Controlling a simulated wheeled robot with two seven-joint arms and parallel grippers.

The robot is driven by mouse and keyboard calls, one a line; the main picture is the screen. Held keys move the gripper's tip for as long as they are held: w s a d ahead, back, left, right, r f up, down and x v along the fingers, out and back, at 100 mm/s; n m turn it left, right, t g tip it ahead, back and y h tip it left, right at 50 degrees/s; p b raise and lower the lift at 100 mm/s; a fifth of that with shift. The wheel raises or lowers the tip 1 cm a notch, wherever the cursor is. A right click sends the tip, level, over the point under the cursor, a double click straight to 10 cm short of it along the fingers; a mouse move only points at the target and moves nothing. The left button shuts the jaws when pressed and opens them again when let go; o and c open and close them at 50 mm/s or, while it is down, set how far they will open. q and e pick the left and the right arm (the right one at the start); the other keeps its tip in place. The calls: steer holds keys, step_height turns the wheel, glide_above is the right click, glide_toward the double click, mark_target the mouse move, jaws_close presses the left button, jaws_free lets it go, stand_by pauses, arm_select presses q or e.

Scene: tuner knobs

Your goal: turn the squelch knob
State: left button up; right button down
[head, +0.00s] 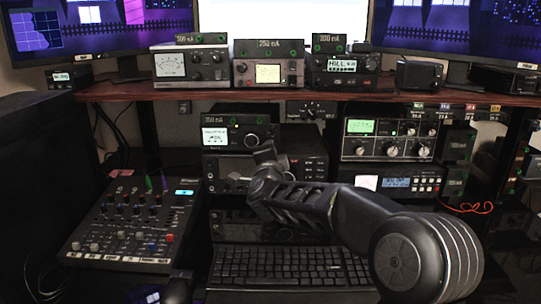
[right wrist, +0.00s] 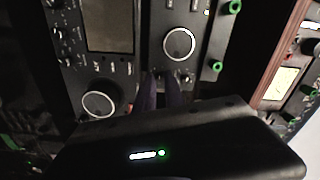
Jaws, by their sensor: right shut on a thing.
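My right gripper (head: 256,168) reaches in front of the dark radios at the middle of the desk. In the right wrist view its two dark fingers (right wrist: 161,82) are close together at a small knob, at the row of small controls beside a large ringed dial (right wrist: 179,43). The fingers are shut on this small knob, which they mostly hide. I cannot read its label, so I cannot tell from lettering that it is the squelch knob. A second ringed dial (right wrist: 98,104) lies to the left. My left gripper is not in view.
A wooden shelf (head: 120,91) with several meters and radios runs above. A mixer (head: 130,225) stands at left, a keyboard (head: 290,264) in front. Other radios (head: 388,132) stand right of the gripper. Neighbouring knobs sit close to the fingers.

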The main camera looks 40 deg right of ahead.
steer(key=c, duration=1.4)
jaws_free()
steer(key=shift+c, duration=0.2)
